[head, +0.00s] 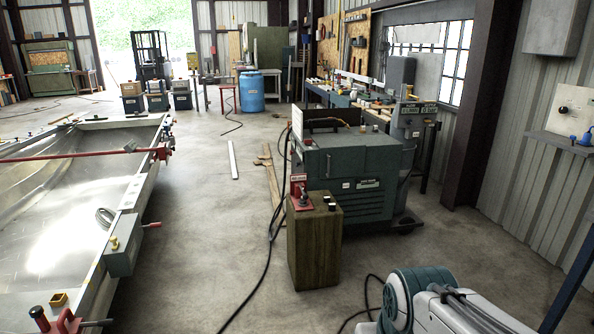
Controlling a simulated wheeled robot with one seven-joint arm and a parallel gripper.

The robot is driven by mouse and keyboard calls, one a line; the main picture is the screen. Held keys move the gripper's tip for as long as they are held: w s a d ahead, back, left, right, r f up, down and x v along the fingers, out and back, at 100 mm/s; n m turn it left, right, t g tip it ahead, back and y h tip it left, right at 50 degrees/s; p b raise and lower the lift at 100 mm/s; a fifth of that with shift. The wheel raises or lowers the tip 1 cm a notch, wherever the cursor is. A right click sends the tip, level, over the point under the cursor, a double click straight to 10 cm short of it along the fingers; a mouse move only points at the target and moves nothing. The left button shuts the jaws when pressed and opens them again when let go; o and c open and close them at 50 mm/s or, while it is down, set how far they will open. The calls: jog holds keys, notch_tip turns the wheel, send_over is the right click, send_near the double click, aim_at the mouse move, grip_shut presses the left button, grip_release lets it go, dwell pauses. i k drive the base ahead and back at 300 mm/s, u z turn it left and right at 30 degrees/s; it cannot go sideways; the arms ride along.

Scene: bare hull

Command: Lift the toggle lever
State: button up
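I cannot tell for certain which part is the toggle lever. A small red device (301,201) with an upright part and a label plate stands on top of a wooden block (315,245) in the middle of the view. A red clamp with a dark-and-red handle (40,318) sits on the hull's near edge at the lower left. A pale panel (570,112) with a black knob is on the right wall. My white and teal arm shows at the bottom right, but my gripper is out of view.
The open metal hull (60,230) fills the left, with a grey box (122,245) on its rim. A green-grey machine (360,170) stands behind the block. Black cables lie on the floor. Bare concrete (215,235) lies between hull and block.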

aim_at(304, 196)
jog(key=z, duration=0.1)
jog(key=i, duration=3.6)
jog(key=z, duration=0.05)
